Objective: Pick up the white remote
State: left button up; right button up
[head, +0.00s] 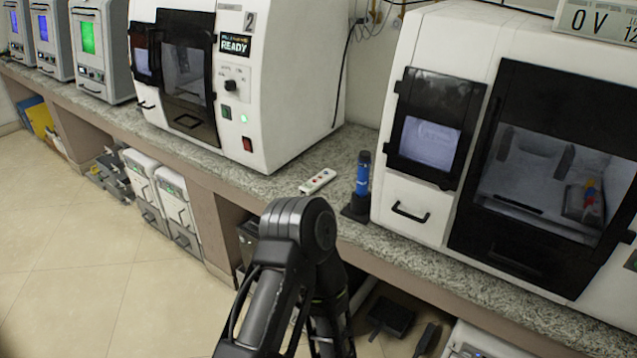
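The white remote (318,181) lies flat on the speckled grey counter (275,188), between two large white machines. It has small coloured buttons, some reddish and green. One of my arms rises from the bottom middle, its dark rounded joint just in front of the counter edge, below the remote in the picture. Neither gripper shows in the head view, so I cannot see whether either is open or shut.
A blue tube in a dark stand (361,186) stands right of the remote. The left white machine (285,95) and right white machine (409,199) flank the gap. Grey units (176,205) sit under the counter. The tiled floor (80,270) at left is clear.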

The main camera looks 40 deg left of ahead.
aim_at(309, 187)
jog(key=i+j, duration=0.15)
jog(key=j, duration=0.2)
jog(key=i+j, duration=0.2)
jog(key=j, duration=0.2)
jog(key=i+j, duration=0.15)
jog(key=j, duration=0.2)
